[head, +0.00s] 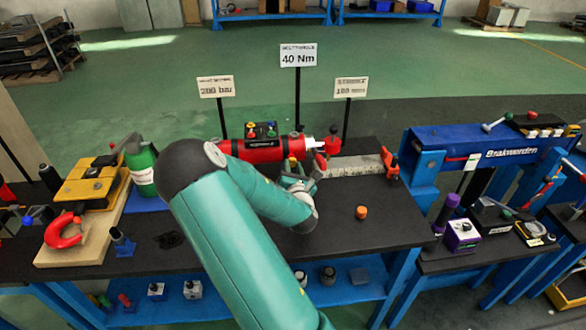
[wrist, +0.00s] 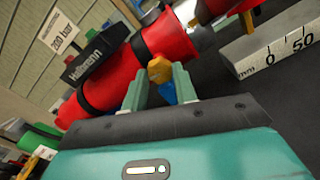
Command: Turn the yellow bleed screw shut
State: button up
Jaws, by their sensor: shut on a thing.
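The yellow bleed screw (wrist: 159,70) shows in the wrist view as a small orange-yellow knob on the side of the red cylinder (wrist: 165,42). My gripper (wrist: 160,78) is shut on it, one pale green finger on each side. A blue piece (wrist: 168,93) shows between the fingers, nearer the palm; I cannot tell what it belongs to. In the head view the red cylinder (head: 262,150) lies across the dark bench, and my gripper (head: 297,170) is at its near side, toward its right end. My arm hides part of the cylinder there.
A steel ruler bar (head: 352,169) lies right of the cylinder, by an orange clamp (head: 390,165). An orange cap (head: 361,212) stands on open bench. A green bottle (head: 142,170) and a red magnet (head: 65,232) are left. Signs on posts, including 40 Nm (head: 298,55), stand behind.

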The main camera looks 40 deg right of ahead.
jog(key=m, duration=0.4)
jog(key=shift+m, duration=0.3)
jog(key=m, duration=0.3)
jog(key=shift+w+m, duration=0.1)
jog(key=shift+m, duration=0.3)
jog(key=m, duration=0.4)
jog(key=shift+r, duration=0.1)
jog(key=shift+m, duration=1.8)
jog(key=o, duration=1)
